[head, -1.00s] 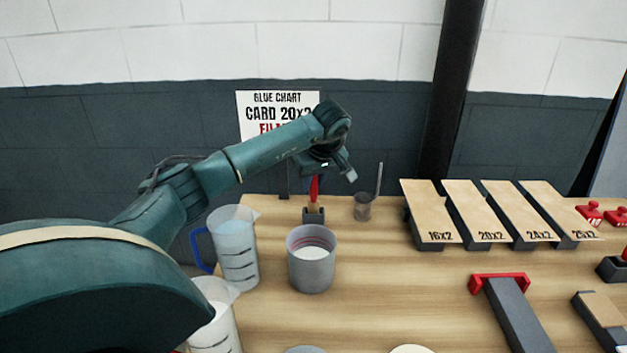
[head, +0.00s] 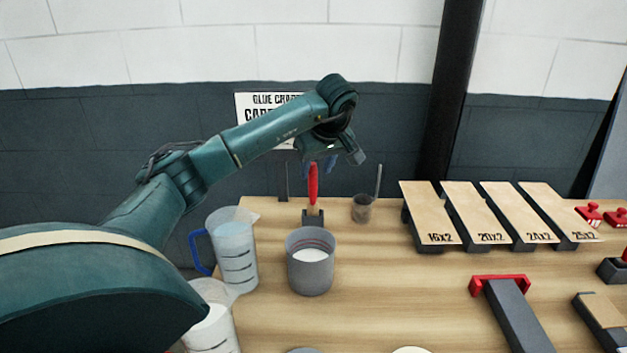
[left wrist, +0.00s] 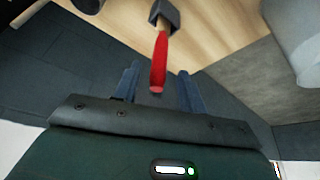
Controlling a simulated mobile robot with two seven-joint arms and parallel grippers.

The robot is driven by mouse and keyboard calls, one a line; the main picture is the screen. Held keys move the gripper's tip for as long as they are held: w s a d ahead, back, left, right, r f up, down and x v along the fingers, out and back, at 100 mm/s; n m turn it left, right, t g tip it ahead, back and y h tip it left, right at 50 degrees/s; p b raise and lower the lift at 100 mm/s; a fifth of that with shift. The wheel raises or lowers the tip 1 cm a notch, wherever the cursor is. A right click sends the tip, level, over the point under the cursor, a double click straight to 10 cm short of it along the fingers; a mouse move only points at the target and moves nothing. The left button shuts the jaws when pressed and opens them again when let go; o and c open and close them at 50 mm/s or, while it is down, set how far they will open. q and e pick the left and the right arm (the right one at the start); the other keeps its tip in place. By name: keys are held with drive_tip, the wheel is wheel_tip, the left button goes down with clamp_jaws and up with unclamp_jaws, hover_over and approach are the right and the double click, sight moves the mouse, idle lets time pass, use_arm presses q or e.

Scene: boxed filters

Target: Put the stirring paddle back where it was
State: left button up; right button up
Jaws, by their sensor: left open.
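A tool with a red handle and pale wooden lower part (head: 313,185), which I take for the stirring paddle, stands upright in a small dark holder (head: 313,217) at the table's back edge. The left wrist view shows its red handle (left wrist: 160,62) and the holder (left wrist: 164,14). My left gripper (head: 322,165) is open and empty, just above the handle's top. In the left wrist view, the handle's end lies between the spread fingers (left wrist: 158,76), with gaps on both sides. My right gripper is not in view.
A grey bucket (head: 311,275) with white contents stands in front of the holder. A small cup (head: 362,210) with a thin rod stands to its right. A measuring jug (head: 236,265) is at left. Sloped boards (head: 435,215) stand at right. The middle table is clear.

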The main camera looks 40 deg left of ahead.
use_arm(q)
drive_tip(key=v, duration=0.6)
drive_tip(key=shift+d, duration=0.1)
idle(0.4)
